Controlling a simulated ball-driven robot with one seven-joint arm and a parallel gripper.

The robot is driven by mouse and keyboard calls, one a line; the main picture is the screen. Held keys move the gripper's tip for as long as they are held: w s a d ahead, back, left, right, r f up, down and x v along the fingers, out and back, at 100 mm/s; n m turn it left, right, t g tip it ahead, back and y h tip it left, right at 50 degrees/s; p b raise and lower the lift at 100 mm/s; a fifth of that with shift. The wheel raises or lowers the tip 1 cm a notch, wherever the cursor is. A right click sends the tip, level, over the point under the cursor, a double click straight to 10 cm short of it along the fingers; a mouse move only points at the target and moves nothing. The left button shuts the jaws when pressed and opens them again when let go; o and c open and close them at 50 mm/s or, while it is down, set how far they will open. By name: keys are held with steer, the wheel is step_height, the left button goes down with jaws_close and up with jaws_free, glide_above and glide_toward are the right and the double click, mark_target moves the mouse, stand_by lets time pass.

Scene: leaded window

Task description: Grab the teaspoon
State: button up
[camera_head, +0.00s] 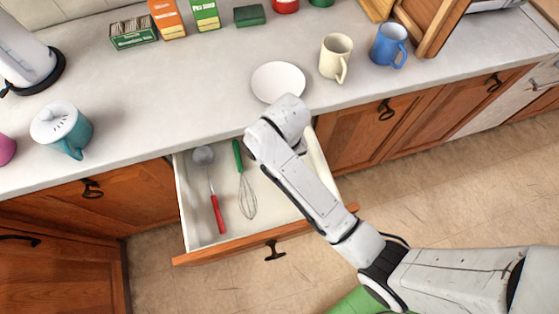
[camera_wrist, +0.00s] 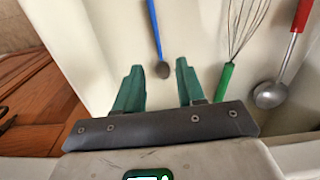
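The teaspoon (camera_wrist: 154,30) has a blue handle and a small dark bowl, and lies on the drawer floor in the wrist view. Its bowl shows between the fingertips of my gripper (camera_wrist: 159,65), with the handle running away from me. My gripper is open, with its two green fingers apart and nothing held. How high the fingertips are above the drawer floor is hard to tell. In the head view my arm hides the teaspoon and the fingers.
The open drawer (camera_head: 184,205) also holds a whisk with a green handle (camera_head: 247,197) and a ladle with a red handle (camera_head: 212,185), left of my arm. A white plate (camera_head: 278,80), a cream mug (camera_head: 335,58) and a blue mug (camera_head: 389,46) stand on the counter above.

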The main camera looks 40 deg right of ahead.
step_height(320, 180, down, 2)
steer(key=shift+w+a+f, duration=0.1)
steer(key=shift+w, duration=0.05)
steer(key=shift+s+f, duration=0.2)
steer(key=shift+f, duration=2.55)
steer(key=shift+c, duration=0.5)
jaws_close()
